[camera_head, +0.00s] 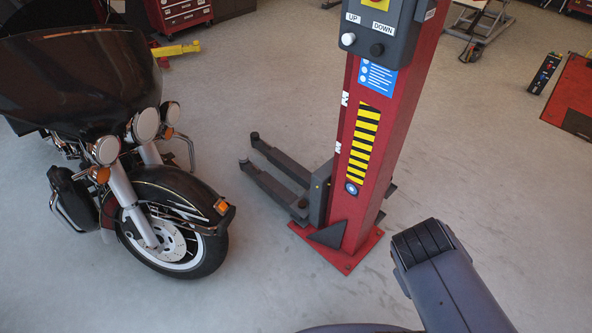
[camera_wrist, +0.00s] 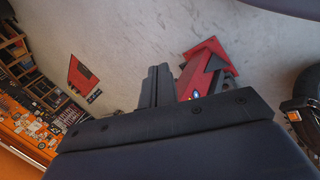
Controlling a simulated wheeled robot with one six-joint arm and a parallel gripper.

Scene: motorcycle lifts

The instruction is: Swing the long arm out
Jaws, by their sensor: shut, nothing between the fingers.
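Two dark grey lift arms lie low over the floor at the foot of the red lift column (camera_head: 376,160). The rear lift arm (camera_head: 280,159) and the front lift arm (camera_head: 268,187) both point to the upper left, toward the motorcycle, with round pads at their ends. I cannot tell for sure which is the long arm. In the wrist view my gripper (camera_wrist: 158,70) is shut and empty, its dark fingers side by side, just left of the red column (camera_wrist: 192,84) in the picture. In the head view part of my arm shows at the lower right; my fingers cannot be made out there.
A black motorcycle (camera_head: 170,215) stands left of the column, its front wheel near the lift arms. The column carries a control box (camera_head: 380,30) with UP and DOWN buttons. A yellow lift arm (camera_head: 176,50) lies behind.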

